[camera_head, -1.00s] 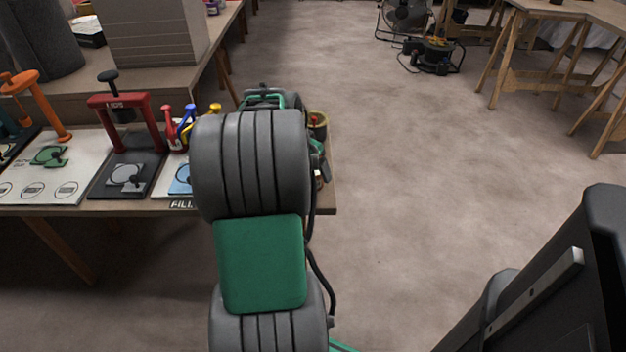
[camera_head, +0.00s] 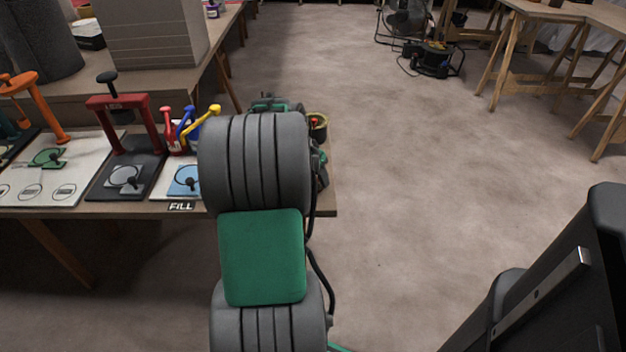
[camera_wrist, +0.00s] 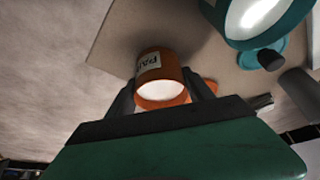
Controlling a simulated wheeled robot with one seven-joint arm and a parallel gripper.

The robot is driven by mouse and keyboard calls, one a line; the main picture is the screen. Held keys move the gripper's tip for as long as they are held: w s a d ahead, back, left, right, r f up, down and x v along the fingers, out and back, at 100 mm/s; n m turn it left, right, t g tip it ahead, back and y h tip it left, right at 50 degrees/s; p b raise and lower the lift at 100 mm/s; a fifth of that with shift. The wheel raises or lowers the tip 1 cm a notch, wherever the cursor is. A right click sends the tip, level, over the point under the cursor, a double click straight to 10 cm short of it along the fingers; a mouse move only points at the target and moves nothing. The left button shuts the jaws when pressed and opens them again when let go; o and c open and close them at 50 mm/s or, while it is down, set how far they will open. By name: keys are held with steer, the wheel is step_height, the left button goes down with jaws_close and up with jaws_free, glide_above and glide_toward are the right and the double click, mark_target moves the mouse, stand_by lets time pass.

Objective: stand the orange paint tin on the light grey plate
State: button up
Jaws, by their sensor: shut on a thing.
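The orange paint tin (camera_wrist: 162,68) is in the wrist view, with a pale label and a bright white round end facing the camera. My gripper (camera_wrist: 163,80) is shut on it, with one dark finger on each side. The tin shows against the brown bench top near its edge; whether it touches the bench I cannot tell. In the head view my own arm hides the gripper and the tin. I cannot make out the light grey plate for sure in either view.
A teal container (camera_wrist: 258,18) stands close right of the tin. In the head view, a red-framed press (camera_head: 125,125), blue and yellow tools (camera_head: 193,122) and a white board (camera_head: 75,165) lie left of my arm. A small pot (camera_head: 318,125) is at right.

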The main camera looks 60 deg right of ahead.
jaws_close()
